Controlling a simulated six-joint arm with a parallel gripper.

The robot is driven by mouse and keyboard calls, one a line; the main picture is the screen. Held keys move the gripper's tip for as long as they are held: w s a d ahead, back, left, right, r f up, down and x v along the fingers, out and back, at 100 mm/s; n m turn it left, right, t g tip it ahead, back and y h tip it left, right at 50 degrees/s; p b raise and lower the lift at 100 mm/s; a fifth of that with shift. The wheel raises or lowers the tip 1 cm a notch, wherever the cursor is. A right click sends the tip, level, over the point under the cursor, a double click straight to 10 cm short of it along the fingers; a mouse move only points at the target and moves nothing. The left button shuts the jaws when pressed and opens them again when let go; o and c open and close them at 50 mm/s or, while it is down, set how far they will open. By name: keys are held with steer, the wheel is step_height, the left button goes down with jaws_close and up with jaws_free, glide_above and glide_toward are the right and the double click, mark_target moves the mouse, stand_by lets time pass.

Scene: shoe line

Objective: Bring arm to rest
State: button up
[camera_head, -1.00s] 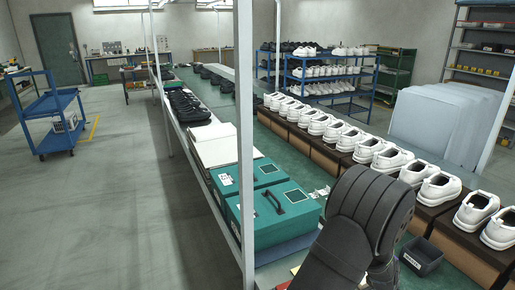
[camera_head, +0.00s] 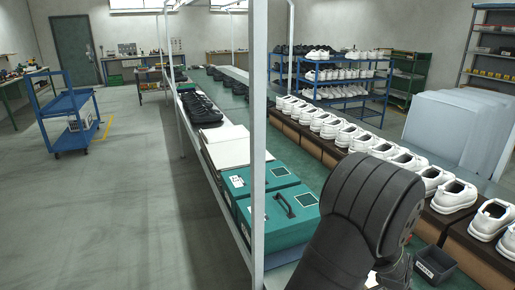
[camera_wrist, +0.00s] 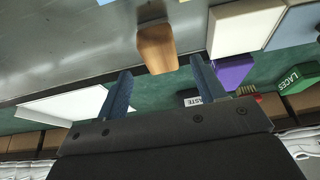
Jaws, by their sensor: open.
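My gripper (camera_wrist: 161,68) is open in the wrist view. Its two blue fingers stand apart with nothing held between them. Beyond the fingertips, a tan-brown block (camera_wrist: 157,47) lies near a grey metal surface; I cannot tell what it is. In the head view my dark arm fills the lower right in front of the line, and the gripper itself does not show there.
Teal cases (camera_head: 287,213) and a row of white shoes (camera_head: 384,150) on brown boxes line the bench. A metal post (camera_head: 258,150) stands in front. A small dark bin (camera_head: 434,264) is beside my arm. The wrist view shows a purple box (camera_wrist: 232,72) and a white panel (camera_wrist: 62,106).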

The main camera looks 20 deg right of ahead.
steer(key=v, duration=0.6)
steer(key=x, duration=1.2)
steer(key=shift+d+r, duration=0.1)
steer(key=shift+r, duration=0.2)
step_height(320, 180, up, 3)
steer(key=shift+r, duration=0.1)
steer(key=s+a+r, duration=0.4)
steer(key=s+r, duration=0.4)
steer(key=s, duration=0.3)
steer(key=w+a+r+n+t, duration=0.1)
steer(key=w+a+r+n, duration=0.1)
steer(key=w+a, duration=0.35)
steer(key=w+a+r+n+t, duration=0.1)
steer(key=w+a+r+n, duration=0.1)
steer(key=w, duration=0.6)
steer(key=w+a+r+n, duration=0.2)
steer(key=w+a+r, duration=0.15)
steer(key=w, duration=0.25)
steer(key=w+a+r+n+y, duration=0.1)
steer(key=w+a+n, duration=0.1)
steer(key=a, duration=0.4)
steer(key=w+a+r+n+t, duration=0.1)
steer(key=w+a+r+n, duration=0.1)
steer(key=w+a, duration=0.2)
steer(key=w+a+r+n+t+y, duration=0.1)
steer(key=w+a, duration=0.3)
steer(key=a, duration=0.4)
steer(key=shift+a+r+n+y, duration=0.2)
steer(key=shift+r+n+y, duration=0.1)
steer(key=shift+r+n, duration=0.5)
